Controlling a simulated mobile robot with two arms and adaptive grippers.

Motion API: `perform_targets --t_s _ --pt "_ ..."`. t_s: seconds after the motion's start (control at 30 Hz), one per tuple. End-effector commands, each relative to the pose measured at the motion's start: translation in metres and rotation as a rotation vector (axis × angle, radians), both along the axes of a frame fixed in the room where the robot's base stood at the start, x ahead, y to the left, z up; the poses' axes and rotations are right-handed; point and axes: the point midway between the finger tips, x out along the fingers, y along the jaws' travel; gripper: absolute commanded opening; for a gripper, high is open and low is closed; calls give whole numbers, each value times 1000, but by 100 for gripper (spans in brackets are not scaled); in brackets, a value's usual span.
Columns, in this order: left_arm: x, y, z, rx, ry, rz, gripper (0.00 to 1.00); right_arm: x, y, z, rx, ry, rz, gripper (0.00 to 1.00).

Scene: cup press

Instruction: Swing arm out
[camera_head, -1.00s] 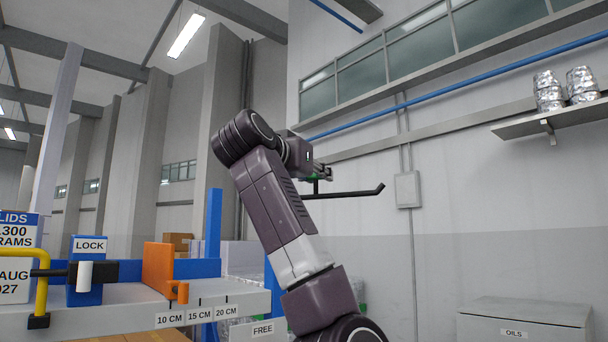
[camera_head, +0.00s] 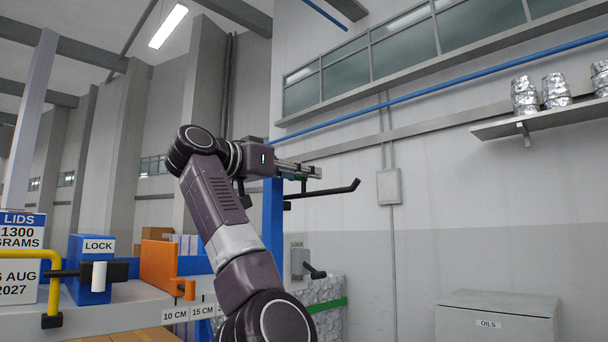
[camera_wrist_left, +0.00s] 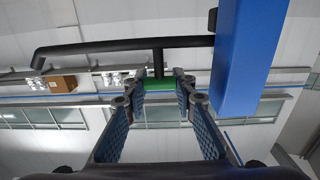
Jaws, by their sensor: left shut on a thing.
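My left gripper (camera_head: 306,171) is high beside a blue post (camera_head: 273,218). The swing arm, a black bar (camera_head: 325,191) with a bent end, extends right from near the post, just below my gripper. In the left wrist view the bar (camera_wrist_left: 110,47) crosses above the two fingers, and its short stem reaches down to a green piece (camera_wrist_left: 158,85) between them. My left gripper (camera_wrist_left: 158,94) is shut on this handle. The blue post (camera_wrist_left: 248,60) stands close on the right there. My right gripper is not in view.
At left are a blue LOCK block (camera_head: 90,270), an orange plate (camera_head: 158,265), a yellow rail (camera_head: 54,280) and a LIDS box (camera_head: 20,245). A grey LOCK block (camera_head: 297,262) stands by a wrapped stack (camera_head: 328,318). An OILS crate (camera_head: 497,320) is at right.

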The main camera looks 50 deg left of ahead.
Motion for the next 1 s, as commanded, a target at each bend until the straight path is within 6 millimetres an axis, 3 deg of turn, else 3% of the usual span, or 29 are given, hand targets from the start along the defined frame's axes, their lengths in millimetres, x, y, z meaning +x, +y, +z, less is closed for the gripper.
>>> perform_targets --t_s 0.23,0.27,0.4,0.77,1.0 --pt "0 0 1 0 -3 -1 0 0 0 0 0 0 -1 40" --pt "0 0 1 0 -3 -1 28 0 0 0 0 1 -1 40" --pt "0 0 1 0 -2 0 43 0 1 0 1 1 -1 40" --pt "1 -1 0 1 1 18 44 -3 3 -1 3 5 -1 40" --pt "2 -1 -1 4 0 173 44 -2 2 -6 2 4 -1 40"
